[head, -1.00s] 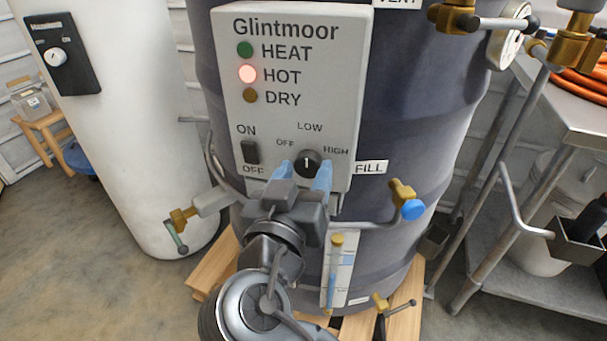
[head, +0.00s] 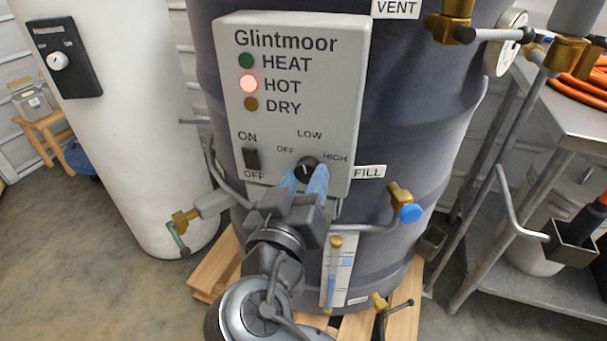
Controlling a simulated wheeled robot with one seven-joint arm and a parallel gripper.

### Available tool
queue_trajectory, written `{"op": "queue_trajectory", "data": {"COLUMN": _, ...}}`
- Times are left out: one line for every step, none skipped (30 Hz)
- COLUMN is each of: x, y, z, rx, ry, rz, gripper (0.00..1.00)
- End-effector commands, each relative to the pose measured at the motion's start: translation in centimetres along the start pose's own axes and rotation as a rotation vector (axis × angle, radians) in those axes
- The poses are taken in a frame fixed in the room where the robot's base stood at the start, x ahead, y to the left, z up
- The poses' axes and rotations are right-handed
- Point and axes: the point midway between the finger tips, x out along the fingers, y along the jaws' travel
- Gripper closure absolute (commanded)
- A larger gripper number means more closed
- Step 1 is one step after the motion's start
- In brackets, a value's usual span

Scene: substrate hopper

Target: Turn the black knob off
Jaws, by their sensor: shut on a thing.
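The black knob (head: 308,162) is on the lower right of the pale Glintmoor control panel (head: 225,60). OFF, LOW and HIGH are printed around it. A short white mark on the knob points roughly up, toward LOW; its exact angle is hard to read. My gripper (head: 304,179) reaches up from below, its two blue fingertips on either side of the knob, shut on it. The fingers hide the knob's lower part.
A black ON/OFF rocker switch (head: 251,158) is left of the knob. The HOT lamp (head: 249,84) glows. A blue-handled brass valve (head: 408,212) and its pipe stand at right below the panel. A steel table (head: 575,125) is further right.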

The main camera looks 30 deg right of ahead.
Motion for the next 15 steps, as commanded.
{"op": "queue_trajectory", "data": {"x": -0.01, "y": 0.15, "z": -0.3, "rx": -0.042, "ry": -0.002, "rz": 0.0, "gripper": 0.87}}
{"op": "queue_trajectory", "data": {"x": -0.01, "y": 0.17, "z": -0.32, "rx": -0.069, "ry": -0.002, "rz": 0.0, "gripper": 0.87}}
{"op": "queue_trajectory", "data": {"x": -0.01, "y": 0.19, "z": -0.35, "rx": -0.106, "ry": -0.002, "rz": 0.0, "gripper": 0.87}}
{"op": "queue_trajectory", "data": {"x": -0.01, "y": 0.21, "z": -0.37, "rx": -0.134, "ry": -0.002, "rz": 0.0, "gripper": 0.87}}
{"op": "queue_trajectory", "data": {"x": -0.01, "y": 0.21, "z": -0.37, "rx": -0.164, "ry": -0.002, "rz": 0.0, "gripper": 0.87}}
{"op": "queue_trajectory", "data": {"x": -0.01, "y": 0.21, "z": -0.36, "rx": -0.202, "ry": -0.002, "rz": 0.0, "gripper": 0.87}}
{"op": "queue_trajectory", "data": {"x": -0.02, "y": 0.21, "z": -0.35, "rx": -0.231, "ry": -0.002, "rz": -0.001, "gripper": 0.87}}
{"op": "queue_trajectory", "data": {"x": -0.02, "y": 0.21, "z": -0.36, "rx": -0.26, "ry": -0.002, "rz": -0.001, "gripper": 0.87}}
{"op": "queue_trajectory", "data": {"x": -0.02, "y": 0.22, "z": -0.38, "rx": -0.298, "ry": -0.002, "rz": -0.001, "gripper": 0.87}}
{"op": "queue_trajectory", "data": {"x": -0.02, "y": 0.22, "z": -0.39, "rx": -0.325, "ry": -0.002, "rz": -0.001, "gripper": 0.87}}
{"op": "queue_trajectory", "data": {"x": -0.02, "y": 0.21, "z": -0.39, "rx": -0.355, "ry": -0.002, "rz": -0.002, "gripper": 0.87}}
{"op": "queue_trajectory", "data": {"x": -0.02, "y": 0.2, "z": -0.4, "rx": -0.393, "ry": -0.001, "rz": -0.002, "gripper": 0.87}}
{"op": "queue_trajectory", "data": {"x": -0.03, "y": 0.21, "z": -0.43, "rx": -0.419, "ry": -0.001, "rz": -0.002, "gripper": 0.87}}
{"op": "queue_trajectory", "data": {"x": -0.03, "y": 0.22, "z": -0.44, "rx": -0.447, "ry": -0.001, "rz": -0.001, "gripper": 0.87}}
{"op": "queue_trajectory", "data": {"x": -0.03, "y": 0.22, "z": -0.43, "rx": -0.483, "ry": -0.001, "rz": -0.001, "gripper": 0.87}}
